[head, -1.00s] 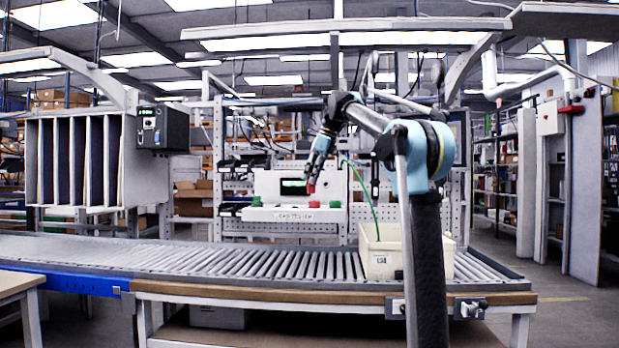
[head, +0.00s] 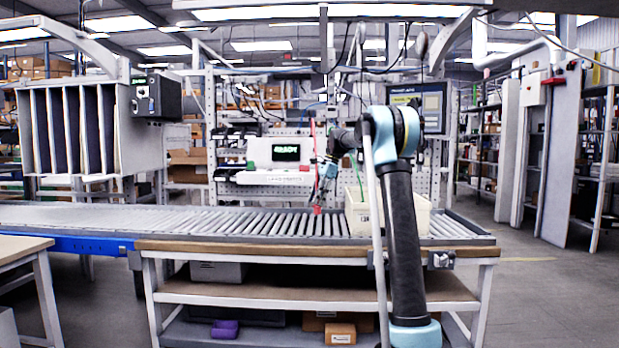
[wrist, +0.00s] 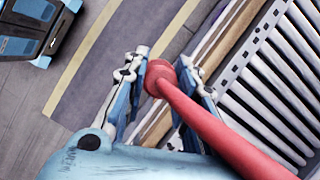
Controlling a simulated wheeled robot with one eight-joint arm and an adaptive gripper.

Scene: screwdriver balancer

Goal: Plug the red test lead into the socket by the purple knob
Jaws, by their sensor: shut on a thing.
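The red test lead (wrist: 212,125) runs thick and red across the wrist view from the lower right, its blunt end (wrist: 158,77) between my fingers. My gripper (wrist: 164,62) is shut on it. In the head view my gripper (head: 320,198) points down over the roller conveyor, with a red tip (head: 317,209) below it. It is in front of and to the right of the white test unit (head: 258,177), whose dark screen (head: 286,153) reads READY. I cannot make out the purple knob or its socket.
A cream bin (head: 395,222) stands on the roller conveyor (head: 250,222) just right of my gripper, with a green cable (head: 359,178) above it. The conveyor left of the bin is clear. A wooden-topped bench (head: 300,247) runs along the front.

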